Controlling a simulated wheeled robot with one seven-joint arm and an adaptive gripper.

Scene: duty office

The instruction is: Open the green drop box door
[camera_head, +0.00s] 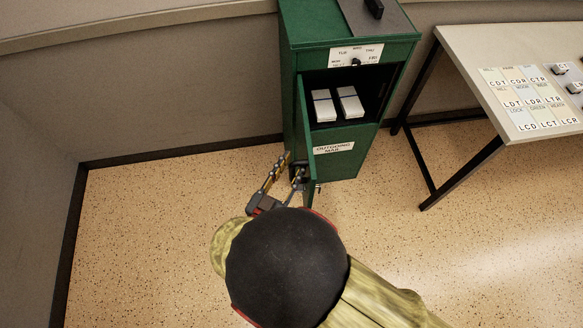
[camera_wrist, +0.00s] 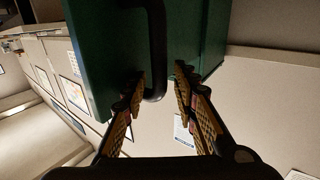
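The green drop box (camera_head: 335,158) stands against the back wall in the head view. Its door (camera_head: 306,125) is swung out on the left side and seen nearly edge-on, so the compartment with bundled white envelopes (camera_head: 323,106) shows. My gripper (camera_head: 292,160) is low at the door's outer left face. In the wrist view, the black bar handle (camera_wrist: 157,48) on the green door (camera_wrist: 100,45) comes down between the two spread fingers of my gripper (camera_wrist: 160,78). The left fingertip is close to the handle; a gap shows on the right. I cannot tell whether the left finger touches it.
A dark dial (camera_head: 357,62) and a label are on the box front above the opening. Speckled floor is clear to the left and right front.

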